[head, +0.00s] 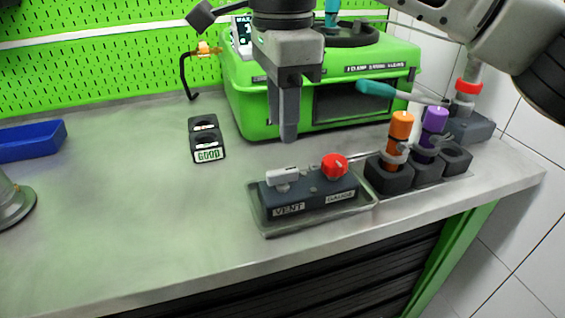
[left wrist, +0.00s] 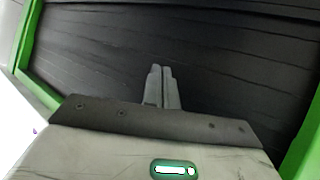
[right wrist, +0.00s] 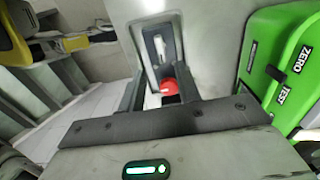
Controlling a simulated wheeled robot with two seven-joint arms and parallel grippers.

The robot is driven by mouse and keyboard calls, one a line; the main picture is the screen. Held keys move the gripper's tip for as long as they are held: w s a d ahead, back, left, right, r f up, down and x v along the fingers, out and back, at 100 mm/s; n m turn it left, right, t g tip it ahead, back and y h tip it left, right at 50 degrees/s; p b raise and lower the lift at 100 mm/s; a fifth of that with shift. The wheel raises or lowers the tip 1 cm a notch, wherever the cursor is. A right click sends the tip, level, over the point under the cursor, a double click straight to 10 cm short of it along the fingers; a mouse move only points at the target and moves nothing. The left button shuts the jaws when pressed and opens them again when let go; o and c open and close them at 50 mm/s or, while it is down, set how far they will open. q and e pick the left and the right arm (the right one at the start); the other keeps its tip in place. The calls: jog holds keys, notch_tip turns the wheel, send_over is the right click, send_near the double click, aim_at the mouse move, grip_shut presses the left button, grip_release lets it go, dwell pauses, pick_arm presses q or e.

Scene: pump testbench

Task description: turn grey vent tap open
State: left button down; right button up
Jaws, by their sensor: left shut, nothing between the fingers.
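The grey vent tap (head: 283,175) is a light bar handle on the left of a dark valve block (head: 312,198), above the VENT label. The bar lies roughly along the block. A red knob (head: 335,165) is on the block's right, above the GAUGE label. My right gripper (head: 288,138) points down above and behind the block, not touching the tap. In the right wrist view its fingers (right wrist: 157,84) are apart and empty, with the red knob (right wrist: 169,87) and vent tap (right wrist: 158,46) beyond. My left gripper (left wrist: 163,72) is shut and empty before the dark drawer front.
The block sits in a clear tray (head: 268,230) near the bench's front edge. Orange (head: 400,126) and purple (head: 434,119) capped pieces stand in dark holders to the right.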

aim_at(282, 170)
notch_tip(282, 170, down, 8)
jog(key=shift+f, duration=0.1)
dwell(0.4)
grip_shut()
